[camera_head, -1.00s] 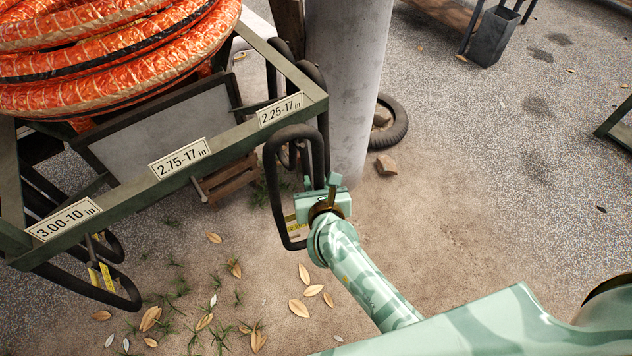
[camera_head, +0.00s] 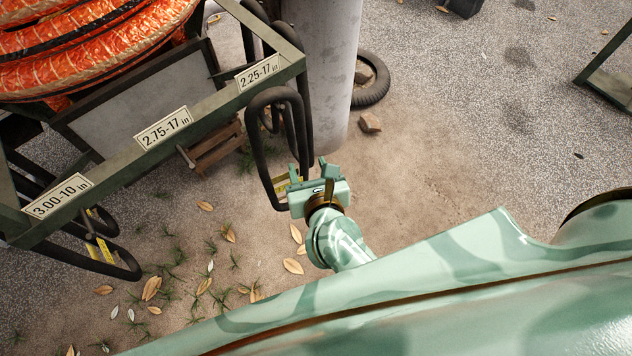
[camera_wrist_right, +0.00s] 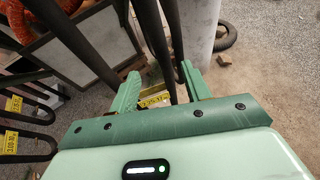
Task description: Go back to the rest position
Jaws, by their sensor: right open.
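My right gripper (camera_head: 308,171) is open beside the black inner tubes (camera_head: 255,140) that hang at the 2.25-17 in corner of the cart. In the right wrist view its two fingers (camera_wrist_right: 160,78) stand apart. The dark tubes (camera_wrist_right: 152,40) and a yellow tag (camera_wrist_right: 154,99) show in the gap between them. I cannot tell whether the fingers touch the tubes. My left gripper is not in view.
A grey post (camera_head: 325,70), a tyre (camera_head: 372,82) and a stone (camera_head: 370,122) stand behind.

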